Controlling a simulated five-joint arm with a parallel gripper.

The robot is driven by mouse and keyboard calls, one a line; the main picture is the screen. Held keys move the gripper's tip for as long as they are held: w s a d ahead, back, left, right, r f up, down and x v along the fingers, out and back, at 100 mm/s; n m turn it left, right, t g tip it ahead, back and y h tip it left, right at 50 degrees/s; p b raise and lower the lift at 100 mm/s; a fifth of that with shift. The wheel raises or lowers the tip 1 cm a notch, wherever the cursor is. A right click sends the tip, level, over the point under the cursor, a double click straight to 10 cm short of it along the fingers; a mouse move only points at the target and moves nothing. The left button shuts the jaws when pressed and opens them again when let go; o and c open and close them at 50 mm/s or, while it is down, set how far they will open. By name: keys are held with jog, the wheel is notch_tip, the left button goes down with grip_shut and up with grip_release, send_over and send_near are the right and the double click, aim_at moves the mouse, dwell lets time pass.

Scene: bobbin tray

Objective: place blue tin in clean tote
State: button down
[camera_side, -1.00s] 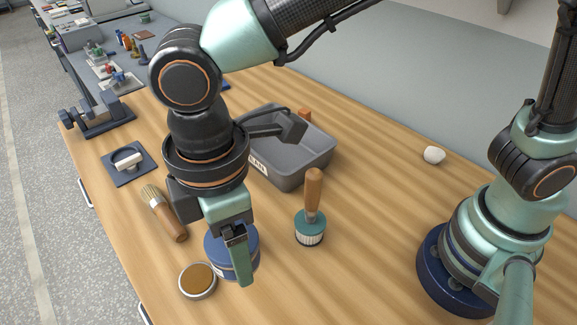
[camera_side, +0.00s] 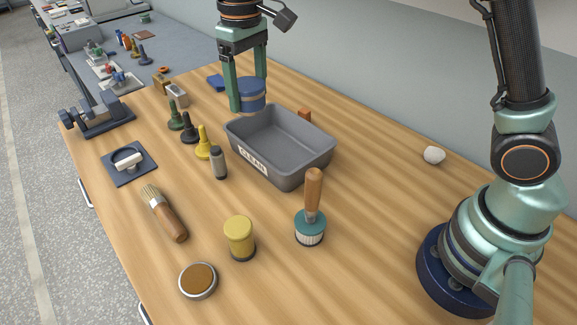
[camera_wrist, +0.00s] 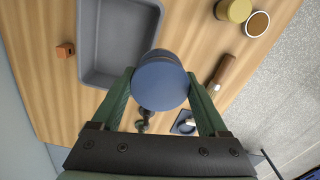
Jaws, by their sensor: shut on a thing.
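The blue tin (camera_side: 252,93) is a short round can held between the fingers of my gripper (camera_side: 249,98). In the side view it hangs in the air over the far left end of the grey tote. The tote (camera_side: 253,160) is an open bin with a "CLEAN" label on its near wall, and its visible floor is empty. In the wrist view the blue tin (camera_wrist: 161,82) fills the space between my gripper's green fingers (camera_wrist: 160,88), and the tote (camera_wrist: 88,45) lies to its left. My gripper is shut on the tin.
A yellow-topped jar (camera_side: 239,238), an open brown tin (camera_side: 198,280), a brush (camera_side: 165,214) and a wooden-handled brush (camera_side: 312,205) stand or lie nearer. Several small bottles, one being yellow (camera_side: 203,145), stand left of the tote. An orange block (camera_side: 304,115) sits behind it.

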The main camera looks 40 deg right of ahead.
aim_at(278, 154)
jog(key=w+d+m, duration=0.4)
jog(key=d, duration=0.6)
notch_tip(278, 154, down, 20)
jog(key=shift+f, duration=0.15)
grip_release()
notch_tip(278, 154, up, 13)
jog(key=s+d+r+t, duration=0.2)
jog(key=s+r+t, duration=0.1)
jog(key=s+r, duration=0.55)
jog(key=s+d+r+n+t, duration=0.1)
jog(key=s+d+r+t, duration=0.1)
jog(key=s, duration=0.9)
jog(key=shift+n+t, duration=0.3)
